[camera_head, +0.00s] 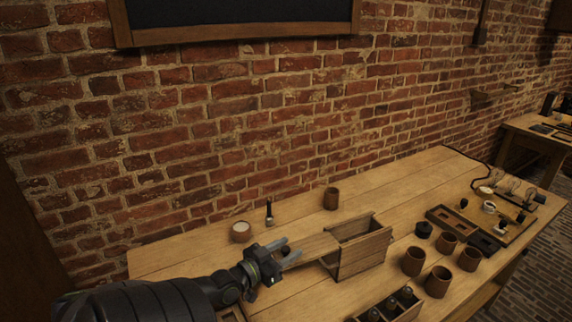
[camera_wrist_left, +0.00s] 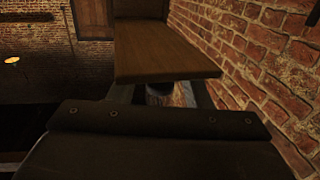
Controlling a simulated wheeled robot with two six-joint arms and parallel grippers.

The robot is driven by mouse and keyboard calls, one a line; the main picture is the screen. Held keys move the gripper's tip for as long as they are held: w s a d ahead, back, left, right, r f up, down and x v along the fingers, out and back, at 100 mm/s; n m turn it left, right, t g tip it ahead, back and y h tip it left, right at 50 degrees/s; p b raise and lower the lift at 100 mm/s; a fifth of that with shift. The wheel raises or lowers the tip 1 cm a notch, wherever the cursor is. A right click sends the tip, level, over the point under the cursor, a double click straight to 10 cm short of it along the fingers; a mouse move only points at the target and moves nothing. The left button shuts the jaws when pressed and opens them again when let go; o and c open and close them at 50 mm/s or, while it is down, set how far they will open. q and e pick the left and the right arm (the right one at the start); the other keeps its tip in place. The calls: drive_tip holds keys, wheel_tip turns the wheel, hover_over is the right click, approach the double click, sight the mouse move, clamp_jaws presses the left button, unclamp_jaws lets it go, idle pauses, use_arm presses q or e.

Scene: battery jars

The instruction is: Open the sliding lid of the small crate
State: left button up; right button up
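The small crate (camera_head: 362,256) is an open-topped wooden box near the middle of the table in the head view. Its wooden lid (camera_head: 315,247) sticks out from the crate's left side, and much of the crate's top is uncovered. My left gripper (camera_head: 287,252) is at the lid's outer left end, with its two grey fingers visibly apart. Whether a finger touches the lid is unclear. In the left wrist view a flat wooden board, seemingly the lid (camera_wrist_left: 165,55), lies straight ahead, and the fingers do not show clearly. My right gripper is out of view.
Several brown jars (camera_head: 413,261) stand right of the crate, with a partitioned box (camera_head: 393,306) in front. A cup (camera_head: 331,198), a pale-topped jar (camera_head: 241,232) and a dark upright tool (camera_head: 269,213) stand behind. A wooden tray (camera_head: 452,222) lies farther right. The brick wall is behind the table.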

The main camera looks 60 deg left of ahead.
use_arm(q)
drive_tip(key=s+d+b, duration=0.1)
drive_tip(key=s, duration=1.6)
drive_tip(key=shift+s+d, duration=0.2)
drive_tip(key=shift+d, duration=0.05)
